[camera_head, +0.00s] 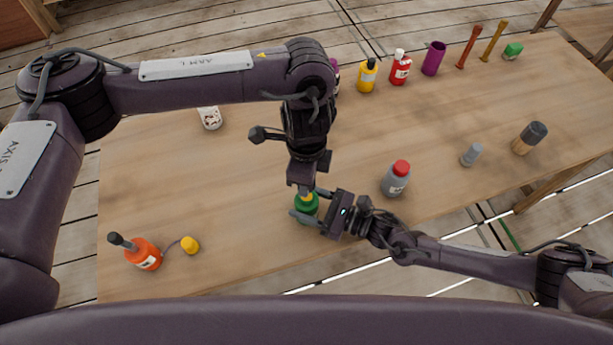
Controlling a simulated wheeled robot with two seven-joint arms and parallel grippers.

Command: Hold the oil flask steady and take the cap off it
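A green flask (308,210), which I take to be the oil flask, stands near the front edge of the table (230,230). A bit of yellow at its top looks like its cap (308,197). My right gripper (305,203) reaches in from the right, its fingers on either side of the flask's body and apparently against it. My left gripper (304,190) points down from above, right over the flask's top. Its fingertips are at the cap, but they are small and partly hidden, so I cannot tell whether they grip it.
An orange bottle (143,254) with a tethered yellow cap (190,245) is at front left. A grey bottle with red lid (396,180), a small grey piece (471,155) and a dark-capped jar (528,139) are right. Several bottles, including a yellow one (367,77), line the back.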

